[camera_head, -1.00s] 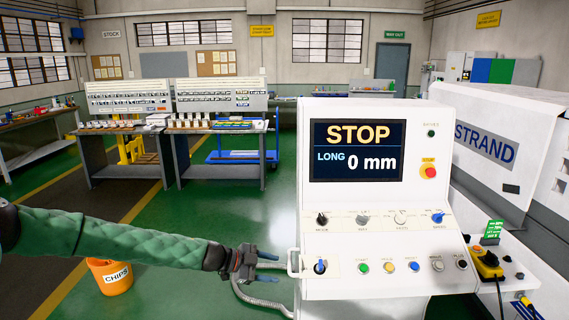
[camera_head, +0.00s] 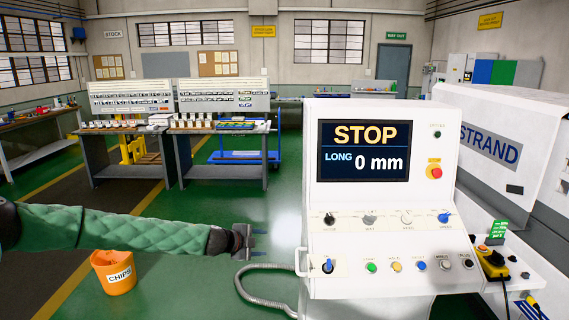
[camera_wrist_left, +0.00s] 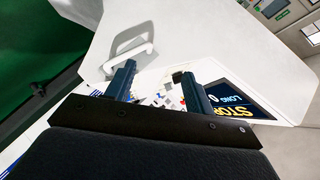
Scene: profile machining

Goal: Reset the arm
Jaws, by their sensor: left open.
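My left arm, in a green padded sleeve, comes in from the left in the head view. Its gripper (camera_head: 256,243) is in the air left of the control panel (camera_head: 391,250), apart from the panel's white side handle (camera_head: 300,262). In the left wrist view the two dark fingers (camera_wrist_left: 160,88) stand apart with nothing held between them. The panel, its handle (camera_wrist_left: 130,50) and the screen (camera_wrist_left: 240,103) lie beyond the fingers. The panel screen (camera_head: 364,150) reads STOP and LONG 0 mm. My right gripper is not in view.
An orange CHIPS bucket (camera_head: 113,272) stands on the floor below my left arm. A grey flexible hose (camera_head: 262,300) runs to the panel base. The white STRAND machine (camera_head: 490,150) is at right. Workbenches (camera_head: 125,170) stand at the back.

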